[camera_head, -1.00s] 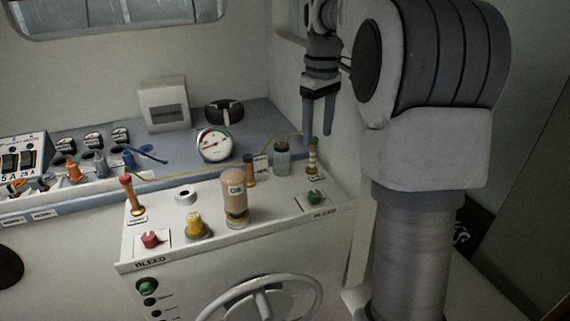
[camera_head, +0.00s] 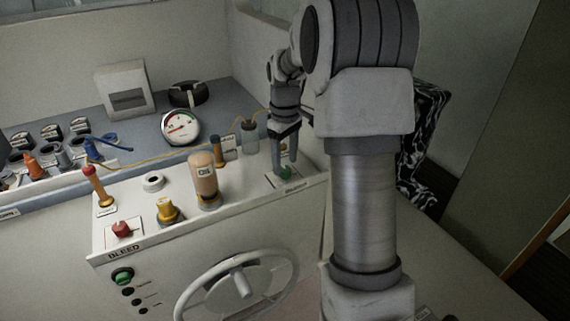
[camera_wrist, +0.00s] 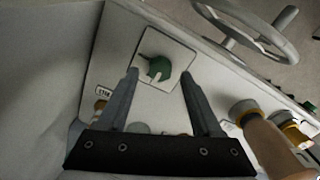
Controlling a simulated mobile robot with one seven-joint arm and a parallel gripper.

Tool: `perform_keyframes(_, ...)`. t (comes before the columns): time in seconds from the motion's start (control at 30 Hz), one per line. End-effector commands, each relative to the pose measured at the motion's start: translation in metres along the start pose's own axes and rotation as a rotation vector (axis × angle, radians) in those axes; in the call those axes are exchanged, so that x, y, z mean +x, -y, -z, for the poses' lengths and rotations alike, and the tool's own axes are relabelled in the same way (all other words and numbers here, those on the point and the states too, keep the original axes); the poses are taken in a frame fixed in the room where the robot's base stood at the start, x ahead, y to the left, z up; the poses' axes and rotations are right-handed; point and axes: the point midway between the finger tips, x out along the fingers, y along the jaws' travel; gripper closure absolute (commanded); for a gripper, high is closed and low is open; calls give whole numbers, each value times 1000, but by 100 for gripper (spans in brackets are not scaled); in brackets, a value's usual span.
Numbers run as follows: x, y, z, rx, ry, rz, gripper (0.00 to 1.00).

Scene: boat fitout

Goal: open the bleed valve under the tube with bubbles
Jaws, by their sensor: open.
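A green bleed valve knob (camera_head: 285,173) sits on a white plate at the right end of the white console; in the wrist view the green knob (camera_wrist: 158,67) lies between and just beyond my fingertips. My gripper (camera_head: 284,172) is open, pointing down at it; contact cannot be told. The right tube behind this valve is mostly hidden by my gripper. The left tube (camera_head: 96,185) is amber with a red cap, and a red bleed valve knob (camera_head: 122,229) sits in front of it. Bubbles cannot be made out clearly in the left tube.
An OIL bottle (camera_head: 204,180), a yellow knob (camera_head: 167,211) and a white ring (camera_head: 153,182) stand on the console. A steering wheel (camera_head: 238,285) is on its front. A gauge (camera_head: 181,128) and a grey-capped jar (camera_head: 250,137) stand behind.

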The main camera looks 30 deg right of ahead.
Motion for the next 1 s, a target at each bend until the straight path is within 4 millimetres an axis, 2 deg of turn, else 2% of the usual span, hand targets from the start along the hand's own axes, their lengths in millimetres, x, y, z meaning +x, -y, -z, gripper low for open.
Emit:
perform_keyframes(0.2, 18, 0, 0, 0, 0, 0, 33)
perform_keyframes(0.5, 20, 0, 0, 0, 0, 0, 33)
perform_keyframes(0.87, 20, 0, 0, 0, 0, 0, 98)
perform_keyframes(1.0, 20, 0, 0, 0, 0, 0, 100)
